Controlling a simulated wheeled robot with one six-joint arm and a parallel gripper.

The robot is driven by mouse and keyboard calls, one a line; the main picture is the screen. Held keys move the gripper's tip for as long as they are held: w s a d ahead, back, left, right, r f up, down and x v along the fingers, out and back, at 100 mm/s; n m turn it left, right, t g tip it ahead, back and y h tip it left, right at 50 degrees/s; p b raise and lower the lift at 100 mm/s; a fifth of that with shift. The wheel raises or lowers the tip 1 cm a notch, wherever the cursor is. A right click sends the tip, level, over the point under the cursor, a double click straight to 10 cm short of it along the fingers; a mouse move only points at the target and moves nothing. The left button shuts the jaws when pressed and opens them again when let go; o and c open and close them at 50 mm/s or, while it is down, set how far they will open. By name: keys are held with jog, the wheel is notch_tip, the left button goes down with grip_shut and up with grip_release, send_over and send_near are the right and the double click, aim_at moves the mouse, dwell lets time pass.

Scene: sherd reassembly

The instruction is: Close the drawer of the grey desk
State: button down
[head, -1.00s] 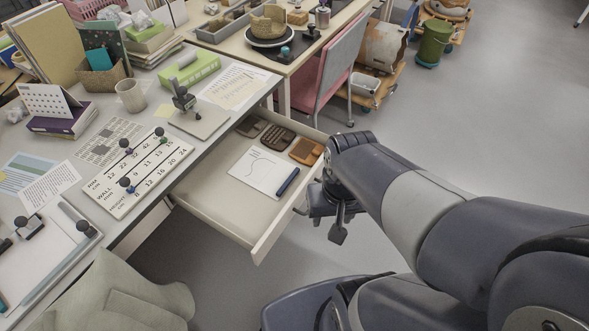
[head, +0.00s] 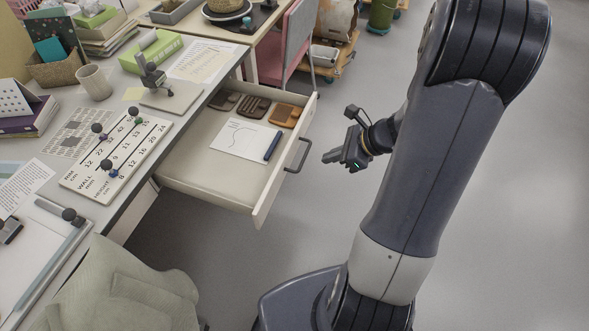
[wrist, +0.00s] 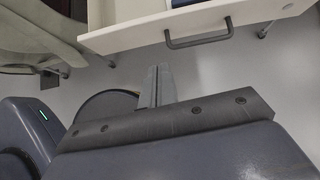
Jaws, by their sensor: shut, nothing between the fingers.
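The drawer (head: 262,187) of the grey desk (head: 190,130) is pulled well out. A card with a curved drawn line, a dark blue pen and several small brown and dark items lie in it. Its dark handle (head: 298,156) is on the front panel, and shows in the wrist view (wrist: 199,40). My gripper (head: 327,158) is to the right of the handle in the head view, apart from it, with its fingers towards the drawer front. In the wrist view its shut fingers (wrist: 157,80) are empty and below the handle.
A cloth-covered chair (head: 115,290) stands at the desk's front. A grey and pink chair (head: 290,40) is beyond the drawer. The floor (head: 520,200) on the right is clear. A board with number scales (head: 116,150) lies on the desk.

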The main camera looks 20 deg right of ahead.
jog(key=b, duration=0.2)
send_near(283, 164)
jog(key=shift+m, duration=0.4)
jog(key=shift+d+x, duration=0.25)
jog(key=shift+x, duration=2.85)
jog(key=shift+a+f, duration=0.1)
jog(key=shift+f, duration=0.05)
